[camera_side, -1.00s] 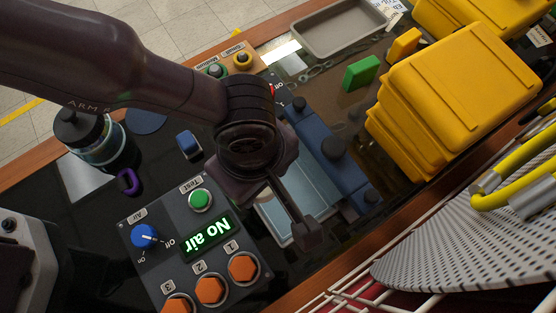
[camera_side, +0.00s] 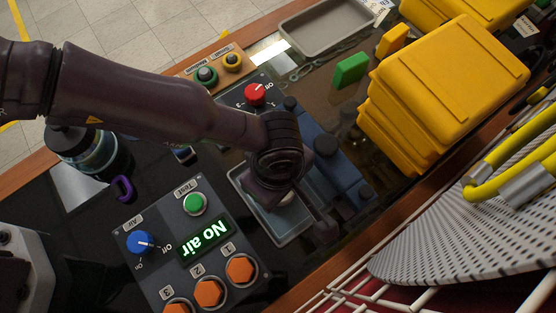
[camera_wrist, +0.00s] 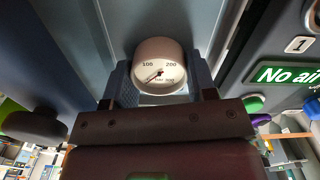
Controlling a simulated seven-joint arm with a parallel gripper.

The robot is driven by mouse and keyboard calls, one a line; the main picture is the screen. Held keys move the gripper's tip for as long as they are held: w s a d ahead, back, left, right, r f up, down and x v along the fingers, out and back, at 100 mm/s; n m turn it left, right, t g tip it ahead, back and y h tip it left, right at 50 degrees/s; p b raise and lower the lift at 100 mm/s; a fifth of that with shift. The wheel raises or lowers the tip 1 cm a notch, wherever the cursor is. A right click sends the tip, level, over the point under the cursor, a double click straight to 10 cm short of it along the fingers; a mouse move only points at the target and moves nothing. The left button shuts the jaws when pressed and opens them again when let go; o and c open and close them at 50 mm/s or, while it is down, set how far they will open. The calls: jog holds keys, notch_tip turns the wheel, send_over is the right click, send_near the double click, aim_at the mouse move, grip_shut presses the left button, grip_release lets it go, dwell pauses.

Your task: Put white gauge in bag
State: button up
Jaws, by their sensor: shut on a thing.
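The white gauge (camera_wrist: 160,62) shows in the wrist view, its round dial facing the camera. My gripper (camera_wrist: 160,84) is shut on it, one blue-grey finger on each side. I cannot tell whether the gauge touches the container floor. Nothing in view is clearly a bag; my wrist hides part of the container.
A control box with a "No air" display (camera_side: 205,239) stands left of the container. A blue block fixture (camera_side: 335,165) is close on its right. Yellow cases (camera_side: 450,90), a green block (camera_side: 351,70) and a grey tray (camera_side: 330,30) are farther back. A white wire rack (camera_side: 345,298) lines the front.

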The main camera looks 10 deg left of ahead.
jog(key=o, duration=1)
jog(key=shift+f, duration=0.1)
jog(key=shift+c, duration=0.2)
notch_tip(320, 180, up, 12)
jog(key=shift+r, duration=0.2)
jog(key=shift+a, duration=0.1)
